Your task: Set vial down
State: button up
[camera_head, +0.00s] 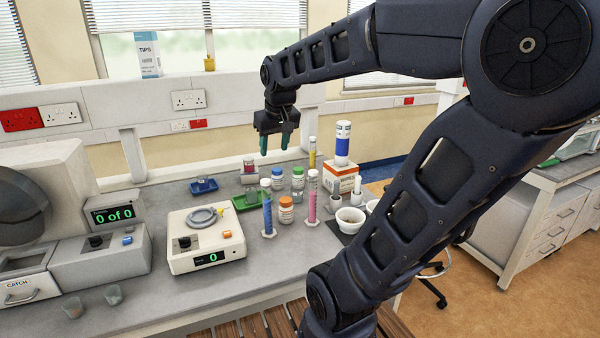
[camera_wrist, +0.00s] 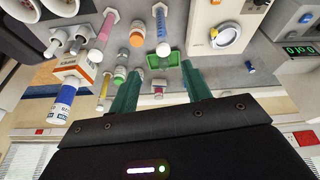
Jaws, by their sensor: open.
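My gripper (camera_head: 275,151) is open and empty, pointing down above the back of the bench. In the wrist view its two green fingers (camera_wrist: 160,69) are spread apart. In the wrist view, the tray (camera_wrist: 171,77) and a pinkish vial (camera_wrist: 158,91) show between and beyond the fingers.
Capped bottles (camera_head: 286,211), a blue cylinder (camera_head: 267,213) and a pink cylinder (camera_head: 312,206) crowd the right. White bowls (camera_head: 350,220) and a carton (camera_head: 341,177) stand farther right.

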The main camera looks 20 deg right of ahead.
jog(key=s+d+f+m, duration=0.1)
jog(key=s+f, duration=0.1)
jog(key=s, duration=0.2)
jog(key=s+d+f, duration=0.2)
jog(key=s, duration=0.3)
jog(key=shift+s+d+f+m+t, duration=0.3)
jog(key=shift+f+m+t, duration=0.05)
jog(key=shift+m+t, duration=0.05)
dwell(0.6)
